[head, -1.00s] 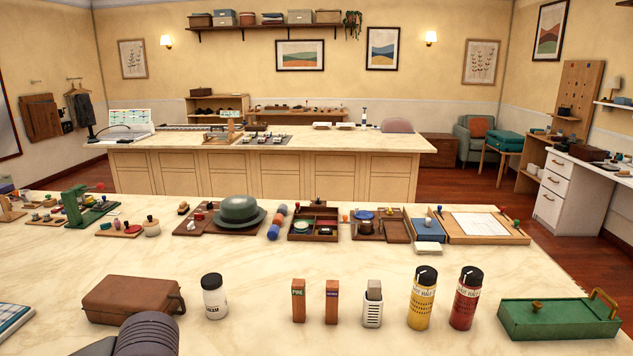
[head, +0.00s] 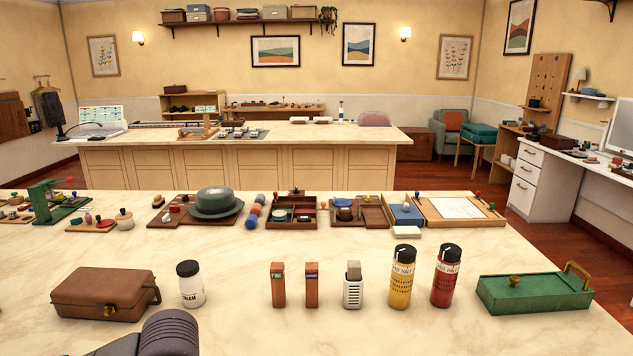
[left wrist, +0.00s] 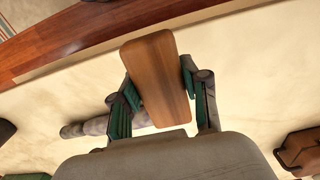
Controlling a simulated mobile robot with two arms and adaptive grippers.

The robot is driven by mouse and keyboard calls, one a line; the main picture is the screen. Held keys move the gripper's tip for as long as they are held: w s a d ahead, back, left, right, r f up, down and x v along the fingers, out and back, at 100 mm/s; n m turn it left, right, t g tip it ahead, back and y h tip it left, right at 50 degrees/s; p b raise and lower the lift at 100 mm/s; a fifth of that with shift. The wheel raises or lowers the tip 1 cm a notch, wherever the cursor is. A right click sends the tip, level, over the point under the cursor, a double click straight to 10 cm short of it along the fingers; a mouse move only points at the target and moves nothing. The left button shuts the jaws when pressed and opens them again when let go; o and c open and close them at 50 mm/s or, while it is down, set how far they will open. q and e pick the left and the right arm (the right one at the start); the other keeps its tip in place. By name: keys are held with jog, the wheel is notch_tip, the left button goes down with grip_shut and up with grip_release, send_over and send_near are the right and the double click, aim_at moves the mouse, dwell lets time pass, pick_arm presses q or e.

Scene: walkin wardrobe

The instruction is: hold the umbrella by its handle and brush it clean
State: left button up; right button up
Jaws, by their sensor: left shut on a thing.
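My left gripper (left wrist: 160,88) shows in the left wrist view, its green-padded fingers on either side of a brown wooden block-shaped piece (left wrist: 158,75). It is shut on this piece, which looks like the wooden back of a brush; no bristles show. A grey rounded, elongated shape (left wrist: 85,128) lies partly hidden behind the fingers; I cannot tell what it is. No umbrella can be made out for sure in either view. In the head view only a dark grey part of my arm shows at the bottom edge. My right gripper is not in view.
On the pale counter stand a brown case (head: 104,292), a white jar (head: 190,284), two wooden blocks, a grey-topped holder (head: 352,286), yellow (head: 402,277) and red (head: 446,276) cans and a green box (head: 535,293). A green hat (head: 216,201) and trays stand behind. The counter between the rows is clear.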

pick_arm(q)
jog(key=w+d+r+p, duration=0.9)
jog(key=w+r+p, duration=0.15)
jog(key=p, duration=0.25)
jog(key=f, duration=0.5)
jog(key=shift+w+d+f, duration=0.2)
jog(key=shift+f, duration=0.05)
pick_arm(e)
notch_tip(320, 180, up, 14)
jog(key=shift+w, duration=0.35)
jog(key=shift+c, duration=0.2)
